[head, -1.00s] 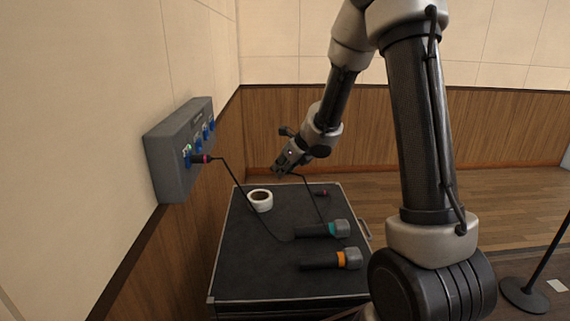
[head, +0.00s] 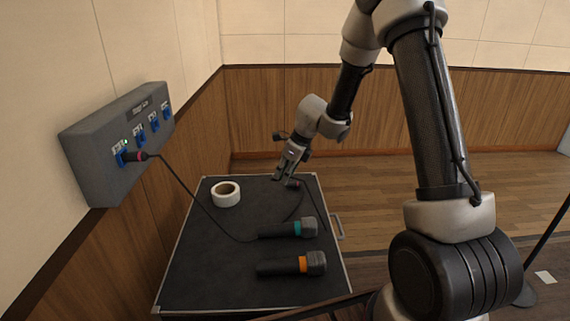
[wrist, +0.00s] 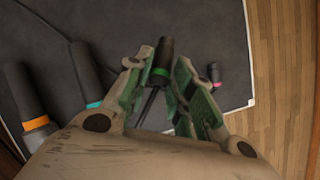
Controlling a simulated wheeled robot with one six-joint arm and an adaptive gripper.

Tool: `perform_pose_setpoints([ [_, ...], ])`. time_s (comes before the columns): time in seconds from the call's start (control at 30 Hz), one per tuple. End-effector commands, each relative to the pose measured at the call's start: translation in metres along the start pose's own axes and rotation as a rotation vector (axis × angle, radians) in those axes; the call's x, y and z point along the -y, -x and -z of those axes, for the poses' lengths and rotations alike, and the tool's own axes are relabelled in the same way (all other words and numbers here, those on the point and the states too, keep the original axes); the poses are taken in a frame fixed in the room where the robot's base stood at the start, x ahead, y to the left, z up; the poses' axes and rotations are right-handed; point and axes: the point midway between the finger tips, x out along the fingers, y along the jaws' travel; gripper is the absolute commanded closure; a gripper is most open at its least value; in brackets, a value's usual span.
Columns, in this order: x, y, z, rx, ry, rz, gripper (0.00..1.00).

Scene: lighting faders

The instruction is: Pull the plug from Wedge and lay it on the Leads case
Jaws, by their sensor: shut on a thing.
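My gripper (head: 282,172) is low over the far part of the dark Leads case (head: 185,262). In the wrist view its fingers (wrist: 163,80) are shut on a black plug with a green ring (wrist: 160,62), whose thin cable trails back between the fingers. In the head view this plug is hard to make out. Another plug, with a pink ring (wrist: 214,75), lies on the case just beside the fingers. On the grey wall panel (head: 90,170), a red-ringed plug (head: 140,156) sits in the nearest socket. The other sockets are empty; their labels are too small to read.
A roll of white tape (head: 227,194) stands on the case at left. A teal-ringed microphone (head: 288,228) and an orange-ringed microphone (head: 292,264) lie nearer, with a cable across the case. Bare case top shows between the tape and the gripper.

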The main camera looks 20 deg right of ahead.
Motion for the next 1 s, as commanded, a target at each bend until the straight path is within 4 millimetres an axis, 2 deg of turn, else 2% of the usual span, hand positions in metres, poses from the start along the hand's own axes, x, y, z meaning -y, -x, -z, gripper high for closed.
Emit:
perform_pose_setpoints([
  [0.3,-0.002,0.000,0.015,-0.076,-0.127,0.048,1.00],
  [0.73,-0.002,-0.001,0.016,-0.140,-0.243,0.081,1.00],
  [1.0,-0.002,-0.018,0.023,-0.144,-0.246,0.078,1.00],
])
